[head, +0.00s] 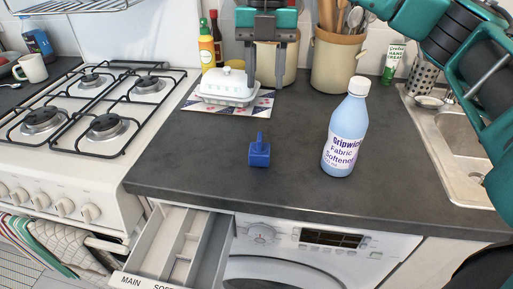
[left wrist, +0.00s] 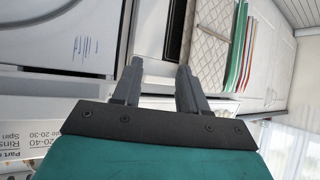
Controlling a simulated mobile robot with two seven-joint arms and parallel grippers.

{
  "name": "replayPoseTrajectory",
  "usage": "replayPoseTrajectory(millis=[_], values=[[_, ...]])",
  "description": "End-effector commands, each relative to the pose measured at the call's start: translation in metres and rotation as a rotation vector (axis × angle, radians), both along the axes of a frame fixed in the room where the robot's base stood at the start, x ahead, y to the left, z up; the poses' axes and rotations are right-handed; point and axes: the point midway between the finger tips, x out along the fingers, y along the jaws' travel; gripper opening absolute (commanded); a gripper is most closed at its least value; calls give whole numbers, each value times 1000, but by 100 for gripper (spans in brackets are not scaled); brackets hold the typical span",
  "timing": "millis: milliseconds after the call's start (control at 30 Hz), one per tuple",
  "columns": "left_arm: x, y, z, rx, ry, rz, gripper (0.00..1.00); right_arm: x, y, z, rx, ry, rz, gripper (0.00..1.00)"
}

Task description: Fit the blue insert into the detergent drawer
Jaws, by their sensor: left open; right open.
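The blue insert (head: 259,152), a small block with an upright tab, stands on the dark counter near its middle. The detergent drawer (head: 218,243) is pulled out of the washer below the counter's front edge, with light compartments and the labels MAIN and SOFT... on its front. My right gripper (head: 265,82) points down above the back of the counter, behind the insert and apart from it. It is open and empty. My left gripper (left wrist: 161,68) shows only in the left wrist view, open and empty, with white appliance fronts beyond it.
A fabric softener bottle (head: 345,130) stands right of the insert. A butter dish (head: 229,87), bottles and utensil crocks (head: 338,62) line the back. The stove (head: 80,120) is left, the sink (head: 460,145) right. The counter around the insert is clear.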

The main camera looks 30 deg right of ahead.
Motion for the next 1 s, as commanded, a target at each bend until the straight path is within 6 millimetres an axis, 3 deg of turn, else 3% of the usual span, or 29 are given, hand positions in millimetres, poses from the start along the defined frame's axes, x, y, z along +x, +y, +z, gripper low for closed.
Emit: replayPoseTrajectory(millis=[100,233,467,800,1000], values=[[-1,0,-3,0,3,-1,43,-4,2,-26,1,6,3,40],[-3,0,-5,0,6,0,43,-6,5,-47,3,3,5,40],[-3,0,-5,0,8,-1,43,-8,8,-64,4,3,6,40],[-3,0,-5,0,7,-1,43,-11,16,-108,5,3,6,40],[-3,0,-5,0,7,0,43,-12,16,-111,5,1,5,40]])
